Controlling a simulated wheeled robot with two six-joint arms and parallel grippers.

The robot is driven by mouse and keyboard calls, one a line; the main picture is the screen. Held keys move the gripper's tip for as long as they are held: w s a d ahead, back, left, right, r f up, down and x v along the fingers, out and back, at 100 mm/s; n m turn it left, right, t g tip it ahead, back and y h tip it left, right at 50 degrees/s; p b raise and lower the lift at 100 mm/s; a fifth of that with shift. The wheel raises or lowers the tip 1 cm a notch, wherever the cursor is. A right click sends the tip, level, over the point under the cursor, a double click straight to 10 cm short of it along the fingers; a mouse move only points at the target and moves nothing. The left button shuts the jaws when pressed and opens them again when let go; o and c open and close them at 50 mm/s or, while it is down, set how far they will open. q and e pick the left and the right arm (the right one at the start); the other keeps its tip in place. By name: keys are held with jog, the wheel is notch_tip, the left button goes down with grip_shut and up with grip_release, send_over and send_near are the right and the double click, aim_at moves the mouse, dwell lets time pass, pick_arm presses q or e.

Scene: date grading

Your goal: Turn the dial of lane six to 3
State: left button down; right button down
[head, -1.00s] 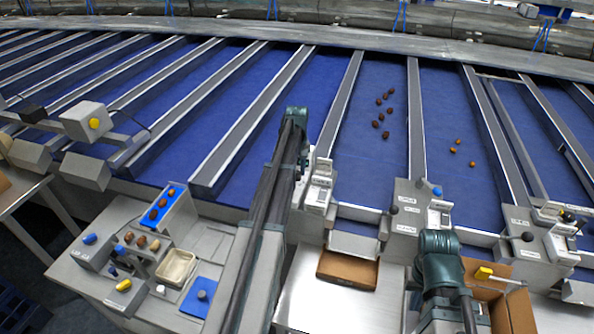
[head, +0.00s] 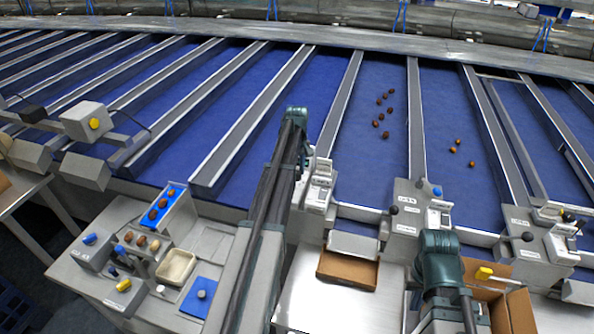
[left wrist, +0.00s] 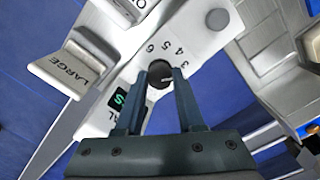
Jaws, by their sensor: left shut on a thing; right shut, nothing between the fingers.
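The dial (left wrist: 160,74) is a dark round knob with a white pointer mark, on a light panel (left wrist: 207,42) with the numbers 3, 4, 5 and 6 beside it. The mark points to the right, near the 3; I cannot tell if it lines up exactly. My left gripper (left wrist: 161,76) is shut on the dial, one finger on each side. In the head view the left wrist (head: 303,155) is over a lane-end panel (head: 319,193), and its fingers are hidden there. The lane number cannot be read. Of my right arm only links (head: 440,262) show.
A paddle marked LARGE (left wrist: 68,72) and a small green-lit display (left wrist: 118,98) are close to the left gripper. Black-knobbed levers (head: 394,210) stand on the panels to the right. Dates (head: 384,98) lie on the blue belts. An open cardboard box (head: 348,269) is below.

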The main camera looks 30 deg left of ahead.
aim_at(297, 172)
pick_arm(q)
jog(key=c, duration=0.5)
grip_release()
jog(key=shift+r, duration=0.2)
notch_tip(297, 172, up, 14)
jog(key=p, duration=1.3)
jog(key=shift+f+p, duration=0.25)
jog(key=shift+p, duration=0.15)
